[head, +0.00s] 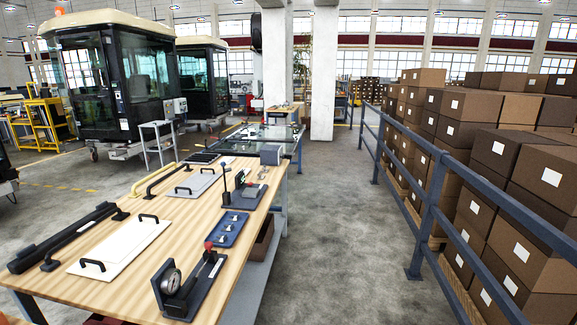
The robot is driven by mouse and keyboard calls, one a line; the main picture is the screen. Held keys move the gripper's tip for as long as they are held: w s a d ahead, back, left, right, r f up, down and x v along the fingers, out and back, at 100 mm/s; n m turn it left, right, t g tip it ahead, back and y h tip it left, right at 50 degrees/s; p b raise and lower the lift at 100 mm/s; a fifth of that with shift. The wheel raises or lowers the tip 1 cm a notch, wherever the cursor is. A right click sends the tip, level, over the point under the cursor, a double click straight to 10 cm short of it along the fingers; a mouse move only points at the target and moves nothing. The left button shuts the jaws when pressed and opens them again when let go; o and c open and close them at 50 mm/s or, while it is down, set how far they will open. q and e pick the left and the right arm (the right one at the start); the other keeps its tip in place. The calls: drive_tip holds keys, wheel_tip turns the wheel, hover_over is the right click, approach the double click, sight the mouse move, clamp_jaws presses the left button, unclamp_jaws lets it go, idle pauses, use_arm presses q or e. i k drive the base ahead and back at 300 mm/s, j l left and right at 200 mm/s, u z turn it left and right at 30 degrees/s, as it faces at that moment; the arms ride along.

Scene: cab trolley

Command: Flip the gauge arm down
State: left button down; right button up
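A gauge fixture with a dark base plate (206,285) lies at the near right part of the wooden workbench (130,292). A round dial gauge (171,281) with a pale face stands upright at the plate's left end. A dark arm with a red knob (208,246) slants up toward the far right of the plate. I cannot tell exactly how this arm joins the dial. Neither of my grippers is in view.
A blue tray (229,229) with small metal parts lies just beyond the gauge fixture. A toggle-clamp fixture (244,193) stands farther back. A blue railing (450,211) and stacked boxes stand right, with clear floor between.

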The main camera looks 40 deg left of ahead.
sight(222, 163)
drive_tip(key=i+u, duration=0.4)
drive_tip(key=i+l+u, duration=0.2)
drive_tip(key=i+u, duration=0.2)
drive_tip(key=i, duration=0.15)
drive_tip(key=i+l+u, duration=0.5)
drive_tip(key=i+u, duration=0.25)
drive_tip(key=i+l+u, duration=0.55)
drive_tip(key=i+u, duration=0.15)
drive_tip(key=i, duration=0.05)
